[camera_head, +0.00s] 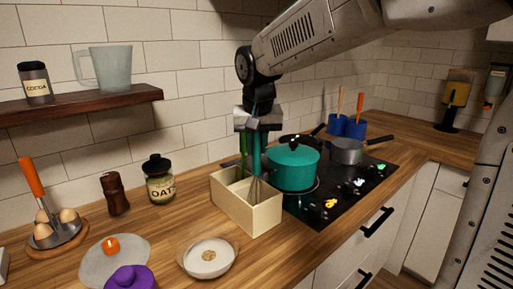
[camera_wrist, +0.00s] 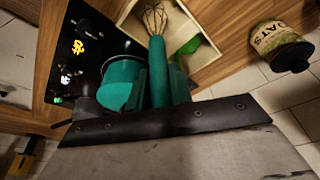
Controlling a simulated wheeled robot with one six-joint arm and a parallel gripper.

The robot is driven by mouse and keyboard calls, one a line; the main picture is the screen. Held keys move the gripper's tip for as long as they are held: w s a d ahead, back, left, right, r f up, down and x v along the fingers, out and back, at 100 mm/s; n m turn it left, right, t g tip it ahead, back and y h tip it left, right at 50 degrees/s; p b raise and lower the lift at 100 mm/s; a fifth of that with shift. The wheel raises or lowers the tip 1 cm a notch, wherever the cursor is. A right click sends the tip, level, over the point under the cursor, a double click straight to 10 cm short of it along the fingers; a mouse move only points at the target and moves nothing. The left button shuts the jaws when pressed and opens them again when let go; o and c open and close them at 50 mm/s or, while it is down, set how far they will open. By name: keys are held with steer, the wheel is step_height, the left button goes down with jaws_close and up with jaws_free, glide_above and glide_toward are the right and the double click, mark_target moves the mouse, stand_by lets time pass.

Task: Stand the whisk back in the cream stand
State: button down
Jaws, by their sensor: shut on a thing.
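The whisk (camera_head: 257,160) has a teal handle and a wire head. My gripper (camera_head: 260,122) is shut on its handle and holds it upright, wires down, over the cream stand (camera_head: 237,209). The wires appear within the stand's right part in the head view; whether they touch its floor I cannot tell. In the wrist view the handle of the whisk (camera_wrist: 156,65) runs between the fingers (camera_wrist: 160,88), with the wires over the open cream stand (camera_wrist: 207,58). A green-handled utensil (camera_head: 243,145) stands in the stand's left part.
A teal pot (camera_head: 292,168) on the black hob (camera_head: 345,188) stands close to the stand's right. An oats jar (camera_head: 160,180) and a brown mill (camera_head: 116,195) are to the left. A bowl (camera_head: 207,262) lies in front. A shelf (camera_head: 80,104) juts out at the upper left.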

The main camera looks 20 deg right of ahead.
steer(key=shift+f, duration=0.35)
steer(key=c, duration=1.3)
jaws_free()
steer(key=shift+o, duration=0.2)
steer(key=d+v, duration=0.1)
steer(key=v, duration=1.1)
steer(key=s+d+f+n, duration=0.1)
steer(key=s+f, duration=0.7)
steer(key=s, duration=0.5)
steer(key=s+d+f+n+g, duration=0.1)
steer(key=s+f+n, duration=0.1)
steer(key=s+f, duration=0.6)
steer(key=s, duration=0.6)
steer(key=shift+s+d+f+g+y, duration=0.25)
steer(key=shift+d+f+g+y, duration=0.05)
steer(key=shift+d+y, duration=0.1)
